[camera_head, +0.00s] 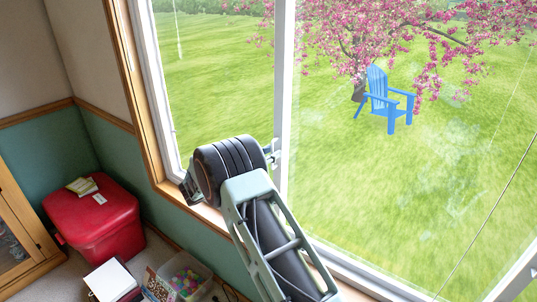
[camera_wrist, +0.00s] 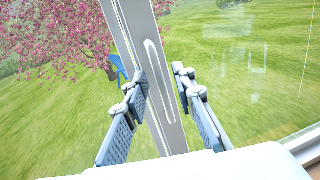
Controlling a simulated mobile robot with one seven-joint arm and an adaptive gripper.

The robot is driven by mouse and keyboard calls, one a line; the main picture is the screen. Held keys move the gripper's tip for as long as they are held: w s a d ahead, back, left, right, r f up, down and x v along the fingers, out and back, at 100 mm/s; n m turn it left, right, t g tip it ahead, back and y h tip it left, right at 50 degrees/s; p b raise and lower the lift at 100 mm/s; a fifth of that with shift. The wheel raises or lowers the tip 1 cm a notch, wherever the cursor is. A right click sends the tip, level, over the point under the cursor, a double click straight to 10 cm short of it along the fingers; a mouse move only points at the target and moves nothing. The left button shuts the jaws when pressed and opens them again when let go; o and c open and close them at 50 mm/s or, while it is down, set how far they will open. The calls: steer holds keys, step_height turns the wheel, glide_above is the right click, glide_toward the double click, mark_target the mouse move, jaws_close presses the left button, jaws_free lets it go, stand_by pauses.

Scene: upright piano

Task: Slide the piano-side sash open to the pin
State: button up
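The window sash shows a white upright stile (camera_head: 284,75) near the middle of the window in the head view. In the wrist view the stile (camera_wrist: 140,50) runs down between my fingers, with a long recessed pull (camera_wrist: 159,75) on its face. My gripper (camera_wrist: 160,78) is open, one finger on each side of the stile. I cannot tell whether either finger touches it. In the head view my gripper (camera_head: 272,152) is at the stile, partly hidden behind my wrist. I cannot make out the pin.
Wooden trim (camera_head: 130,75) frames the window's left side. Below the sill are a red box (camera_head: 95,222) with small items on top, a clear bin (camera_head: 185,275) of colourful things, and a wooden cabinet (camera_head: 22,235). Outside are a lawn and a blue chair (camera_head: 384,102).

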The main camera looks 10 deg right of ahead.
jaws_close()
steer(key=s+d, duration=0.7)
stand_by(0.4)
steer(key=shift+o, duration=0.3)
jaws_free()
steer(key=shift+a, duration=0.1)
